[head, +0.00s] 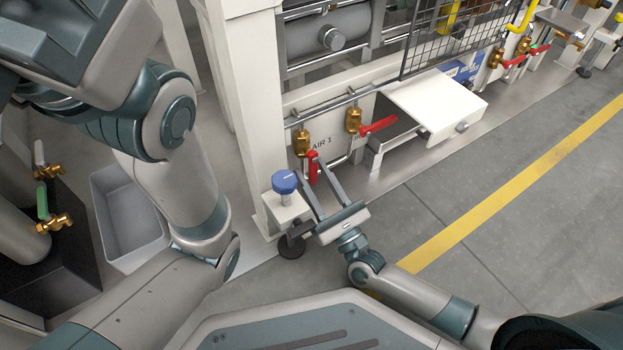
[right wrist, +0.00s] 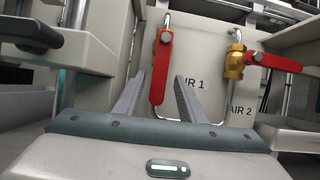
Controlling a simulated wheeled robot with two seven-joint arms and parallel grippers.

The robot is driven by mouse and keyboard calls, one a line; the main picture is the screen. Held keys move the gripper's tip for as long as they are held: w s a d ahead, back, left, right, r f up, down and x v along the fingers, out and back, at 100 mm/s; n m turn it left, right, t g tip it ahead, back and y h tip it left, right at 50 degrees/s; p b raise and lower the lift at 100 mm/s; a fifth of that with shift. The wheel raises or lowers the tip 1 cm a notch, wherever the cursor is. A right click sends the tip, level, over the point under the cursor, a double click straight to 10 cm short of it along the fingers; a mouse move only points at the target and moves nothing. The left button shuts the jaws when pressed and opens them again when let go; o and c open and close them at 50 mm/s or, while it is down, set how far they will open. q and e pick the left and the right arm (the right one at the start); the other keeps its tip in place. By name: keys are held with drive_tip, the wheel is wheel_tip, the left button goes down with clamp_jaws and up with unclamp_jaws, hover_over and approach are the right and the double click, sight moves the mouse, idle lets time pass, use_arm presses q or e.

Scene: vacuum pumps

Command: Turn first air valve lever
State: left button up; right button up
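The first air valve (head: 301,141) is a brass valve on the white panel above the AIR 1 label. Its red lever (head: 313,169) hangs straight down; it also shows upright in the right wrist view (right wrist: 162,72). My right gripper (head: 304,164) is open, with one finger on each side of this lever. In the right wrist view the lever stands between the two fingers (right wrist: 160,78), with gaps visible and no clear contact. My left arm reaches up at the left of the head view; its gripper is not visible.
The AIR 2 valve (head: 353,120) has a red lever (head: 378,126) pointing sideways to the right. A blue-topped knob (head: 285,181) stands just left of my right gripper. A white shelf (head: 440,100) juts out to the right. Open floor lies beyond the yellow line (head: 500,203).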

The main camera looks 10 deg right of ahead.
idle(0.3)
drive_tip(key=shift+s, duration=0.1)
drive_tip(key=shift+s+d+f, duration=0.2)
drive_tip(key=shift+s+f, duration=0.1)
drive_tip(key=shift+s, duration=0.25)
drive_tip(key=shift+s+b, duration=0.1)
drive_tip(key=shift+b, duration=0.2)
drive_tip(key=shift+f, duration=0.1)
drive_tip(key=shift+s, duration=0.1)
